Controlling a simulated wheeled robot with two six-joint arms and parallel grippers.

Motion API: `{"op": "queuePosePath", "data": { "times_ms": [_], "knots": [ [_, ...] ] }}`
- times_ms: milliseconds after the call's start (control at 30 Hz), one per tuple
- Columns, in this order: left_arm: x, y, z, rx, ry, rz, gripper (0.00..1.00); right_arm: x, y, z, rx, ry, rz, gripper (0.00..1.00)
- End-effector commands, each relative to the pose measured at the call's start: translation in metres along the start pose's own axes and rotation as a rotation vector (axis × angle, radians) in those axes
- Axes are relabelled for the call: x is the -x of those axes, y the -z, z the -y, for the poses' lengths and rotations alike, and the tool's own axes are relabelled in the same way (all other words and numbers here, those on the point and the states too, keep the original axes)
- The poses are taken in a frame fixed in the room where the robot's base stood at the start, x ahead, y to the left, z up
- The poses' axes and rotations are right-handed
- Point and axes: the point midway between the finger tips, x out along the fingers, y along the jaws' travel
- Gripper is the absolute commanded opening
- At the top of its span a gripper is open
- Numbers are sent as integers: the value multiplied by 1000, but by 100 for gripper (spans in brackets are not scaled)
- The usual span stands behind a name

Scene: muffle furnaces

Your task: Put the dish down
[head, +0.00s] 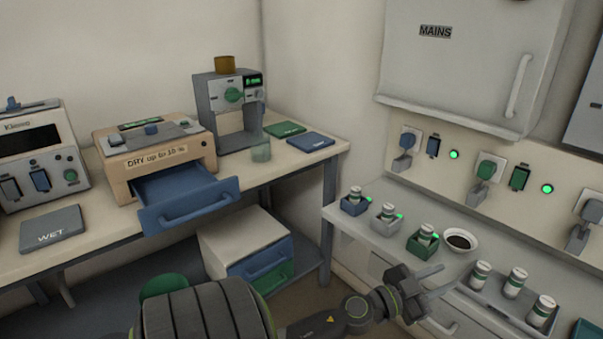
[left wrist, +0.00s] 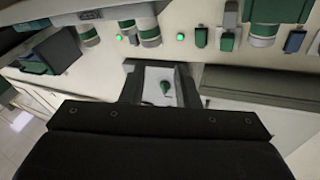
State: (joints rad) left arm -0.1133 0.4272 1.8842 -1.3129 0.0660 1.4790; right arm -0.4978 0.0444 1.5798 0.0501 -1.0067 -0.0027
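The dish (head: 460,240), a small white bowl with dark contents, sits upright on the pale counter at the right in the head view. It is just right of the green holder with a jar. My left gripper (head: 449,277) is just in front of the dish, apart from it, with its two fingers spread and nothing seen held. In the left wrist view the fingers (left wrist: 158,72) are also apart, with a pale surface and a small green shape showing between them. I cannot make out the dish there. My right gripper is not in view.
Jars in a blue holder (head: 354,205), a grey holder (head: 383,223) and a green holder (head: 421,246) stand left of the dish. A grey tray (head: 497,309) of jars lies to its right. Sockets line the wall behind. An open blue drawer (head: 190,203) sticks out at left.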

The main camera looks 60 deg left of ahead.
Motion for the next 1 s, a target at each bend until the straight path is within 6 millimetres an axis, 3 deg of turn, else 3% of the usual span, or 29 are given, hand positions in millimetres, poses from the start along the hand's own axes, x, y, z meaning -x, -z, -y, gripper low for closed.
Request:
{"op": "queuePosePath", "data": {
  "times_ms": [133, 267, 367, 500, 600, 733, 833, 1000],
  "knots": [
    [42, -68, 17, 61, 240, 193, 28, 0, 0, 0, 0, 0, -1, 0],
    [96, -143, 15, 97, 385, 466, 28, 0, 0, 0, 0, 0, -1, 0],
    [153, -202, -4, 127, 438, 729, 28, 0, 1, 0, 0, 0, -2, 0],
    [250, -270, -61, 194, 394, 1140, 28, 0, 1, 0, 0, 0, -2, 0],
    [312, -294, -111, 259, 290, 1382, 28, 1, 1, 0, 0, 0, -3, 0],
    [365, -302, -162, 338, 144, 1577, 28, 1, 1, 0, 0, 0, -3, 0],
    [385, -301, -184, 375, 69, 1646, 28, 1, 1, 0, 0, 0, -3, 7],
    [393, -300, -192, 388, 37, 1671, 28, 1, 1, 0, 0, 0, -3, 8]
  ]
}}
